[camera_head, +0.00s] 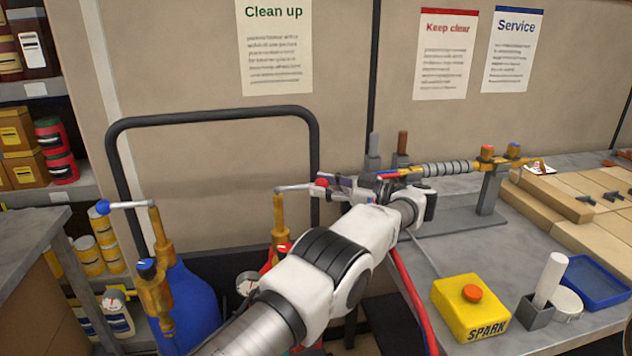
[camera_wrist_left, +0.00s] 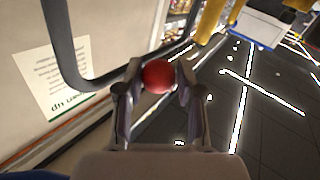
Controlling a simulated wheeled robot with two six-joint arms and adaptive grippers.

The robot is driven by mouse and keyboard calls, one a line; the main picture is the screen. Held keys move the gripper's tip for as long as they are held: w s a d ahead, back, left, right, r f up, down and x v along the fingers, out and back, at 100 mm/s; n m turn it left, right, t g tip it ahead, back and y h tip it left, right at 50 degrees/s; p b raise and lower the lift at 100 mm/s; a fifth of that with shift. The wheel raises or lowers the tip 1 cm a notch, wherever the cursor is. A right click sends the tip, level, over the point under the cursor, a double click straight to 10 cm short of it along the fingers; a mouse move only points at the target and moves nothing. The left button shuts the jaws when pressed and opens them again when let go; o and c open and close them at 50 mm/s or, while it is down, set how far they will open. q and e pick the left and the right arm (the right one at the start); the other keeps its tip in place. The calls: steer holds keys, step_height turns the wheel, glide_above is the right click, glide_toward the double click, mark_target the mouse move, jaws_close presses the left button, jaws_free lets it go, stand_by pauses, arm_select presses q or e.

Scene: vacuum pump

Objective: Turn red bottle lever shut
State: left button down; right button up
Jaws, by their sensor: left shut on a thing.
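The red bottle (camera_head: 270,262) stands in the cart and is mostly hidden behind my left arm. Its brass valve (camera_head: 278,215) carries a silver lever (camera_head: 296,188) pointing right, with a red ball knob (camera_head: 321,184) at its end. My left gripper (camera_head: 328,185) is at the knob and shut on it. In the left wrist view the red knob (camera_wrist_left: 158,76) sits between the two fingers of my left gripper (camera_wrist_left: 158,88). My right gripper is not in view.
A blue bottle (camera_head: 190,300) with a blue-knobbed lever (camera_head: 128,205) stands left of the red one. The cart's black handle frame (camera_head: 210,114) rises behind. On the grey workbench (camera_head: 440,250) are a torch (camera_head: 448,169), a yellow SPARK box (camera_head: 470,306) and a blue tray (camera_head: 597,281).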

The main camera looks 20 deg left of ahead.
arm_select(q)
steer(key=shift+w+a+r, duration=0.1)
steer(key=shift+a, duration=0.2)
steer(key=c, duration=1.2)
jaws_free()
steer(key=o, duration=0.4)
steer(key=shift+a, duration=0.15)
steer(key=shift+a+f, duration=0.2)
steer(key=shift+a, duration=0.25)
steer(key=shift+d, duration=0.35)
steer(key=shift+w, duration=0.1)
